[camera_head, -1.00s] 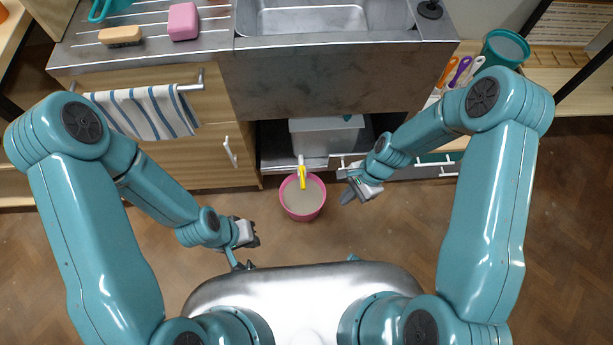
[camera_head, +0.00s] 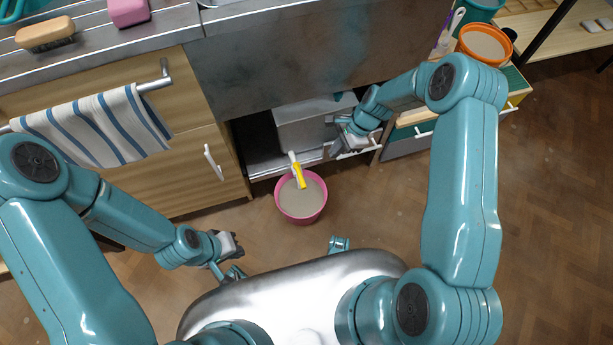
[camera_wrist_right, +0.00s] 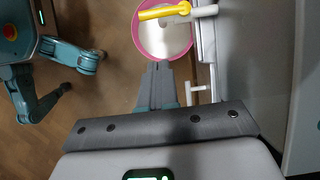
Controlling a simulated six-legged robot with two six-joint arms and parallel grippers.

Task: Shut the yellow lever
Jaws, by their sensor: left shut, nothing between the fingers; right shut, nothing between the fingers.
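The yellow lever (camera_head: 299,176) sits on a white spout that comes out of the grey box (camera_head: 305,125) under the sink. A pink bucket (camera_head: 301,204) with greyish liquid stands on the floor below it. In the right wrist view the yellow lever (camera_wrist_right: 164,12) lies across the top of the pink bucket (camera_wrist_right: 150,50), pointing left from the white spout (camera_wrist_right: 205,12). My right gripper (camera_head: 337,143) is shut and empty, to the right of the lever and apart from it. My left gripper (camera_head: 236,258) is shut and empty, low at the left, away from the bucket.
A cabinet with a striped towel (camera_head: 98,126) stands left of the opening. The sink front (camera_head: 290,55) overhangs the grey box. A drawer unit with white handles (camera_head: 424,134) and an orange bowl (camera_head: 485,45) are at the right.

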